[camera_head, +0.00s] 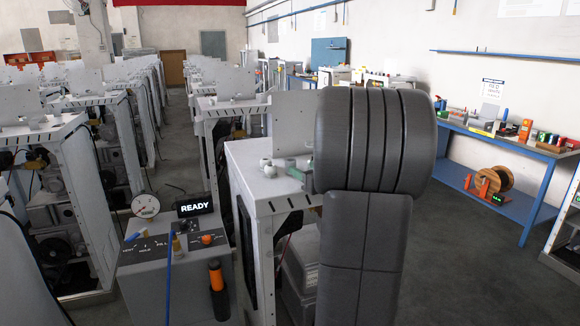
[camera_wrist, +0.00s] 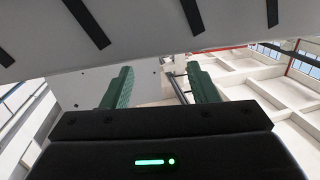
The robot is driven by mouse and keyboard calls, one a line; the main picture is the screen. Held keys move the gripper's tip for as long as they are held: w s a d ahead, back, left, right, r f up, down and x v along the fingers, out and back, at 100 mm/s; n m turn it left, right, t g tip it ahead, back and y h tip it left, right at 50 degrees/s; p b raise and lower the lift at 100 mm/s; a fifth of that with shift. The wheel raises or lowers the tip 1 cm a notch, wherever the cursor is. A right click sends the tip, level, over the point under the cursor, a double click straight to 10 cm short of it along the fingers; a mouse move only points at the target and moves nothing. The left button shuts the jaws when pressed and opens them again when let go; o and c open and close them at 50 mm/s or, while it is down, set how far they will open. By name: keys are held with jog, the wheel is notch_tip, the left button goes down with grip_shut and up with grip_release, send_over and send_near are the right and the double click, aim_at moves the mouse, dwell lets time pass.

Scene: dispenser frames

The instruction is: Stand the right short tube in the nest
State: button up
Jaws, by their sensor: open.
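Two small pale round pieces, which look like short tubes, stand close together on the white top of the near dispenser frame (camera_head: 245,155) in the head view. One is farther back (camera_head: 265,162) and one is nearer (camera_head: 270,171). I cannot make out the nest. My gripper (camera_head: 301,170) is at the right of these pieces, by the frame top, mostly hidden behind my grey arm. In the wrist view my gripper (camera_wrist: 160,88) has two green fingers spread wide apart with nothing between them. No tube shows in the wrist view.
An upright plate (camera_head: 294,118) rises at the back of the frame top. A blue workbench (camera_head: 510,140) is at the right. Clear floor lies between.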

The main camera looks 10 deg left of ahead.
aim_at(294, 164)
jog(key=shift+f+p+x, duration=0.2)
jog(key=shift+p+x, duration=0.1)
jog(key=shift+x, duration=1.2)
jog(key=shift+f+p+x, duration=0.2)
jog(key=shift+p+x, duration=0.1)
jog(key=shift+x, duration=1.2)
jog(key=shift+c, duration=0.2)
jog(key=c, duration=1.1)
jog(key=shift+r, duration=0.1)
